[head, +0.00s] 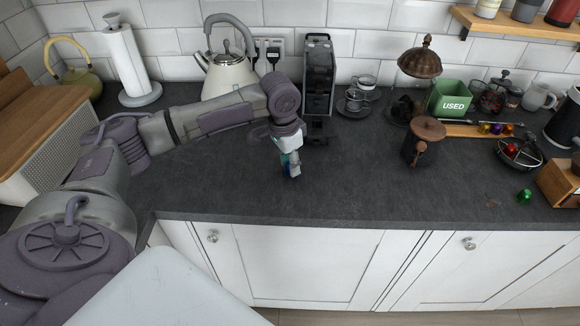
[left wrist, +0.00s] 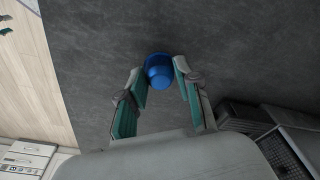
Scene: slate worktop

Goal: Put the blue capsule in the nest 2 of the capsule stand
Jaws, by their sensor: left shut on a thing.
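My left gripper (head: 291,172) is over the middle of the worktop, in front of the coffee machine. In the left wrist view its two green-lined fingers (left wrist: 157,88) are closed on the blue capsule (left wrist: 158,70). The capsule's round blue end faces the camera, with dark worktop behind it. In the head view the fingers mostly hide the capsule. A wooden strip holding capsules, which looks like the capsule stand (head: 459,130), lies at the right, well away from the gripper. Purple, yellow and red capsules sit along its right part. Its nest numbers are unreadable. My right gripper is not in view.
A dark grinder (head: 422,145) with a brown top stands between gripper and stand. Behind are the coffee machine (head: 319,75), cups (head: 355,98) and green USED bin (head: 449,98). A wire bowl (head: 519,160) and green capsule (head: 525,195) are at right. The front middle worktop is clear.

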